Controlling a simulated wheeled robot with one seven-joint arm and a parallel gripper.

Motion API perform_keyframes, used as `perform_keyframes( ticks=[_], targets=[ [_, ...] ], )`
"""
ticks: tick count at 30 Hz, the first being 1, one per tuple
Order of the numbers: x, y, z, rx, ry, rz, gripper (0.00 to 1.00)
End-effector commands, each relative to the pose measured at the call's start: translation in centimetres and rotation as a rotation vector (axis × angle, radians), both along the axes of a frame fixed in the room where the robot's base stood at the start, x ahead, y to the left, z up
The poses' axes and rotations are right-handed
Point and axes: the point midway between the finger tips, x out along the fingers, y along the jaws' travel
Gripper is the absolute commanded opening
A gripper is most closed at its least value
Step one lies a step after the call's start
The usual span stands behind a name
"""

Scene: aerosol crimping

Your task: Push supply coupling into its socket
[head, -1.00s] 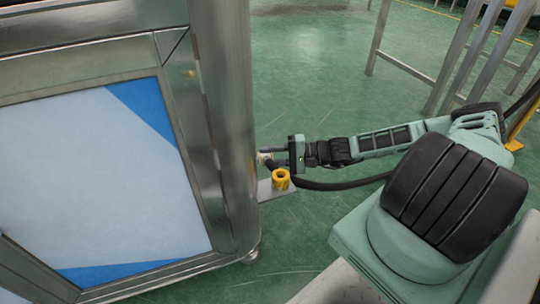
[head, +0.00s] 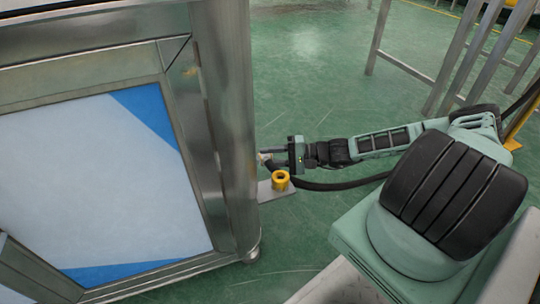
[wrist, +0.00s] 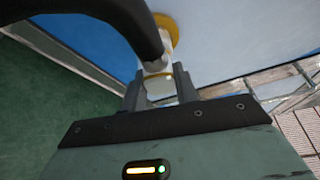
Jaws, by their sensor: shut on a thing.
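My gripper (wrist: 158,84) is shut on the supply coupling (wrist: 156,70), a pale metallic fitting with a yellowish band, from which a thick black hose (wrist: 143,28) bends up and left. Just beyond it a yellow ring (wrist: 172,28), which looks like the socket, sits on the blue and white panel. The coupling lines up close to this ring; the hose covers part of the join, so I cannot tell how far it is in. In the head view my gripper (head: 276,158) reaches left to the steel cabinet's corner post, which hides the socket.
A yellow ring holder (head: 281,180) stands on a small metal bracket (head: 274,192) just below my gripper. The steel cabinet (head: 228,130) fills the left. The black hose trails right under my arm. Green floor (head: 310,90) is free behind; a metal frame (head: 405,75) stands beyond.

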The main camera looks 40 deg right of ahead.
Motion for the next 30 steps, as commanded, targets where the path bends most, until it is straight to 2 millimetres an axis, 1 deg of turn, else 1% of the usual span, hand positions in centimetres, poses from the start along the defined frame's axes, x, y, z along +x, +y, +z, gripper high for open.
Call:
perform_keyframes(
  ticks=[14, 30],
  targets=[
    [0.02, 0.05, 0.04, 0.0, 0.0, 0.0, 0.0],
    [0.24, 0.76, 0.03, 0.001, 0.001, 0.0, 0.0]
  ],
)
